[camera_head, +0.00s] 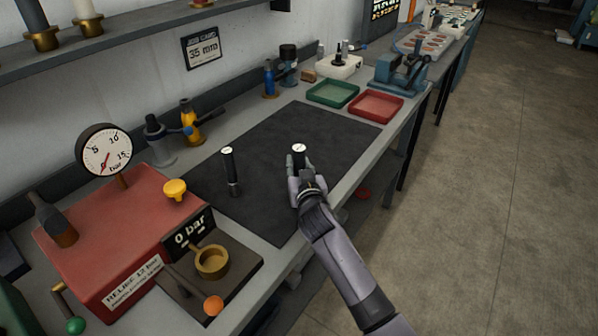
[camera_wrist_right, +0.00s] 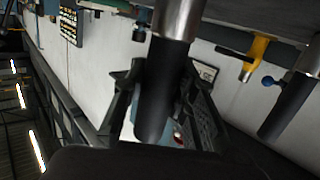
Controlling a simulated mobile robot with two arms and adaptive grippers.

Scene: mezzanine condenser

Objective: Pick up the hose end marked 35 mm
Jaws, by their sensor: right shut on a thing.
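Two dark, upright hose ends with pale top labels show in the head view. The right one (camera_head: 299,152) is held in my right gripper (camera_head: 302,182) over the mat's front part. The left one (camera_head: 229,168) stands free on the black mat (camera_head: 300,124). In the right wrist view the held hose end (camera_wrist_right: 163,90), black with a metal collar, is between the fingers; the other hose end (camera_wrist_right: 288,104) is to the right. The top labels are too small to read. I cannot tell whether the held one touches the mat. My left gripper is out of view.
The wall's job card (camera_head: 202,47) reads 35 mm. A red test unit (camera_head: 110,240) with a gauge (camera_head: 105,150) and a brass fitting (camera_head: 212,261) stand at the left. Green (camera_head: 333,93) and red (camera_head: 377,106) trays lie beyond the mat. The mat's middle is clear.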

